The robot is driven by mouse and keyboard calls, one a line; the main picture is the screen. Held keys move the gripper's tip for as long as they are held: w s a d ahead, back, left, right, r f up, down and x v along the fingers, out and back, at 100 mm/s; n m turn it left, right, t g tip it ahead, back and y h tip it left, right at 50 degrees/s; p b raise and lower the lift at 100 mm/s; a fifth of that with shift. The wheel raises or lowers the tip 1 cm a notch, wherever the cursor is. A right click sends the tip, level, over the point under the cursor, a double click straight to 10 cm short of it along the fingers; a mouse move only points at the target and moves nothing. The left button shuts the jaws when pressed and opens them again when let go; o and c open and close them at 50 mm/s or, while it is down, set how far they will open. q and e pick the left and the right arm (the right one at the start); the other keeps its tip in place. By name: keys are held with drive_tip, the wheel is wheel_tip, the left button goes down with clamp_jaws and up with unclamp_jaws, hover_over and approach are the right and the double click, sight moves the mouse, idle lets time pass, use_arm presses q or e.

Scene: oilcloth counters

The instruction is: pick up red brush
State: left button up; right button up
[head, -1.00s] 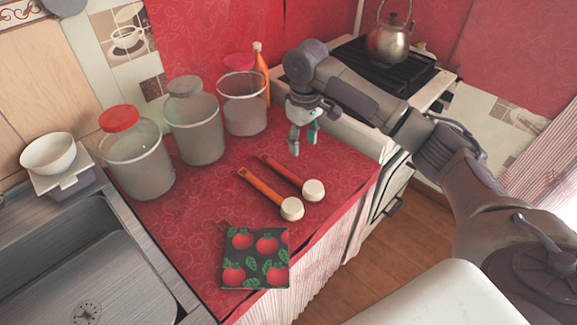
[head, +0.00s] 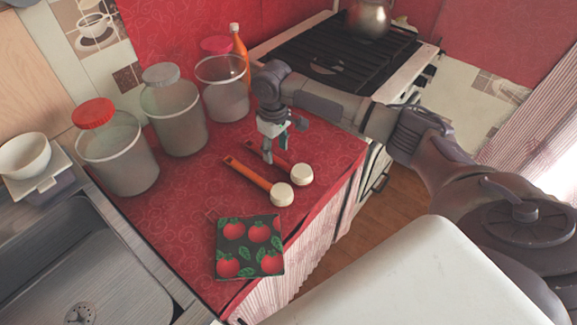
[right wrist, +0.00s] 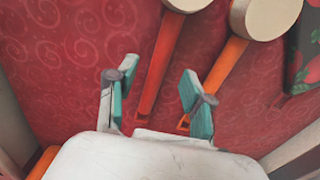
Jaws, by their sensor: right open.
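The red brush (head: 280,162) lies on the red oilcloth counter, its pale round head toward the front right. In the right wrist view its red handle (right wrist: 160,65) runs down into the gap between my fingers. An orange brush (head: 248,175) lies beside it, roughly parallel; its handle (right wrist: 225,68) passes close to my right-hand finger in the wrist view. My right gripper (head: 270,151) is open and points down over the handle end of the red brush, hiding part of it. Nothing is held. I cannot tell the exact height above the handle. My left gripper is not in view.
A tomato-patterned pot holder (head: 250,247) lies in front of the brushes. Several clear canisters, one with a red lid (head: 93,113), and an orange bottle (head: 239,48) stand behind. A stove (head: 335,65) is at the back right, a sink (head: 90,260) at the left.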

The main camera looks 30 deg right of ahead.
sight(276, 158)
wheel_tip(276, 158, down, 3)
drive_tip(key=shift+r, duration=0.15)
drive_tip(key=shift+f, duration=0.3)
clamp_jaws()
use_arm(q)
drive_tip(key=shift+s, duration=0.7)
use_arm(e)
drive_tip(key=shift+r, duration=0.1)
wheel_tip(276, 158, up, 4)
drive_tip(key=shift+r, duration=0.1)
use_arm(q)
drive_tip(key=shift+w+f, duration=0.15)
use_arm(e)
drive_tip(key=s+d+r, duration=0.6)
drive_tip(key=s, duration=0.3)
drive_tip(key=shift+s+d+r, duration=0.3)
drive_tip(key=shift+d+r, duration=0.05)
drive_tip(key=shift+d, duration=0.05)
